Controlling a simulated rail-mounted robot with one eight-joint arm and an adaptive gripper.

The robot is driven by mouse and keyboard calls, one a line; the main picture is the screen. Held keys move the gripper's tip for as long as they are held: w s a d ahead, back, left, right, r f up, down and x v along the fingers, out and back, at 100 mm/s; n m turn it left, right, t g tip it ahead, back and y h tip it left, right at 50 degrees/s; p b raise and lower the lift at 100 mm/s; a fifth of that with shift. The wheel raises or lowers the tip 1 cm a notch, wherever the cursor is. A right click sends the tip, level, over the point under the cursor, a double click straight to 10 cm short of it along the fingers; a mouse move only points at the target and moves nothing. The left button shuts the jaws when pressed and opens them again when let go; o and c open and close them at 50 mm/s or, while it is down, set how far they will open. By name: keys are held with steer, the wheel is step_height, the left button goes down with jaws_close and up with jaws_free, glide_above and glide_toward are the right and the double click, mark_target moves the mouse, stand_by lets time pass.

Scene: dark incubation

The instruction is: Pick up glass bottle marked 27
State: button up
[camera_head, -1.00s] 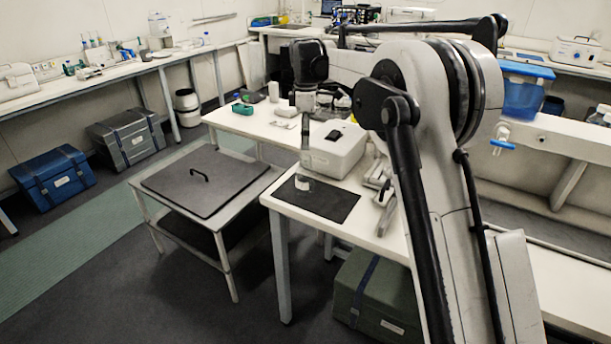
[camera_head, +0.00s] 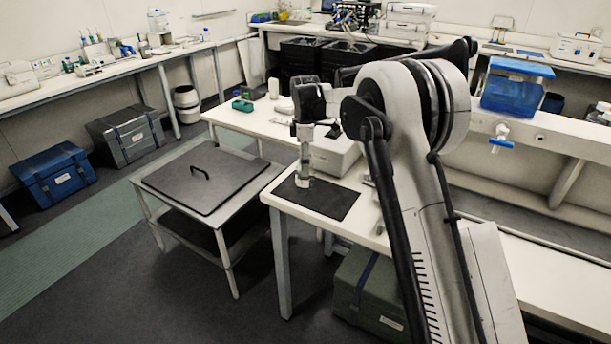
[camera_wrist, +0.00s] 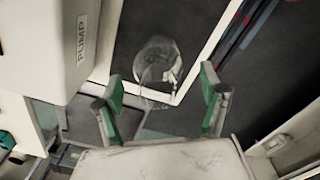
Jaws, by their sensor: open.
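The clear glass bottle (camera_head: 303,180) stands on the dark mat (camera_head: 338,204) near the front corner of the white table. In the wrist view the bottle (camera_wrist: 158,62) lies ahead of my gripper and between the lines of its fingers. No number on it can be read. My gripper (camera_wrist: 161,105) is open, with its green-padded fingers wide apart and nothing between the pads. In the head view my gripper (camera_head: 304,150) hangs pointing down, right above the bottle; the small gap there is hard to judge.
A white box (camera_head: 335,157), marked PUMP in the wrist view (camera_wrist: 60,40), stands close behind the mat. A low table with a dark handled lid (camera_head: 205,180) stands to the left. Small items lie farther back on the white table. The mat around the bottle is clear.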

steer(key=shift+w+d+f, duration=0.1)
steer(key=shift+w+f, duration=0.1)
steer(key=shift+f, duration=1.75)
steer(key=c, duration=1.4)
